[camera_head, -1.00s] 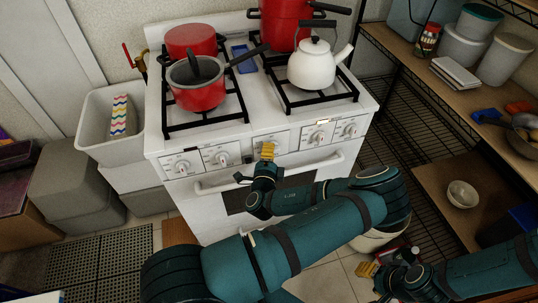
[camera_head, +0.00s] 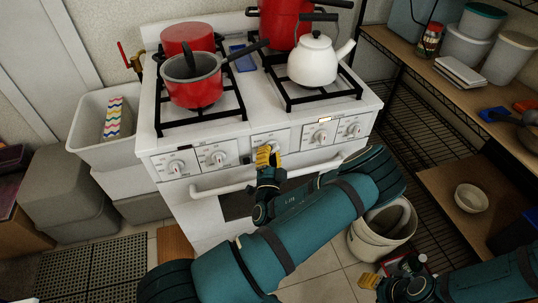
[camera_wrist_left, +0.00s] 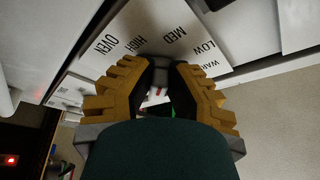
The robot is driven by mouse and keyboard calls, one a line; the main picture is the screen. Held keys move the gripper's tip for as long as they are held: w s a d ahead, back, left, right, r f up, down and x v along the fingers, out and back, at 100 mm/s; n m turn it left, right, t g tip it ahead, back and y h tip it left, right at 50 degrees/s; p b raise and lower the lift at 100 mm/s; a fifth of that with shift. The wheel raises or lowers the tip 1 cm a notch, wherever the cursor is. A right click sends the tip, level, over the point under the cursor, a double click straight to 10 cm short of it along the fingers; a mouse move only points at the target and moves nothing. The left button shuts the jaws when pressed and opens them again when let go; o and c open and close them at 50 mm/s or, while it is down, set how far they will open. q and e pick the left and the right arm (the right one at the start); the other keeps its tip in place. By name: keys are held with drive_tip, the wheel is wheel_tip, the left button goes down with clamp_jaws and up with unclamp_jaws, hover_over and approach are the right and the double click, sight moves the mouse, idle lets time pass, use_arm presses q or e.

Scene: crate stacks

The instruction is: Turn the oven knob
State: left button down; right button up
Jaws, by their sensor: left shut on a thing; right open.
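The white stove (camera_head: 200,139) stands ahead with a row of knobs on its front panel. My left gripper (camera_head: 266,156) is at the middle control, its yellow fingers closed on the oven knob. In the left wrist view the fingers (camera_wrist_left: 158,92) meet over a dial plate (camera_wrist_left: 140,28) lettered OVEN, HIGH, MED, LOW and WARM. The knob itself is hidden between the fingers, so its angle cannot be told. My right gripper (camera_head: 369,281) is open and empty, low at the right, away from the stove.
The oven handle (camera_head: 230,187) runs just below the knobs. Red pots (camera_head: 195,88) and a white kettle (camera_head: 313,64) sit on the burners. A wire shelf (camera_head: 440,110) stands at the right. A pale bucket (camera_head: 372,247) is on the floor near my left arm.

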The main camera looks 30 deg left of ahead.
use_arm(q)
drive_tip(key=shift+w+r, duration=0.1)
idle(0.4)
drive_tip(key=c, duration=0.9)
unclamp_jaws()
drive_tip(key=shift+c, duration=0.2)
drive_tip(key=v, duration=1.2)
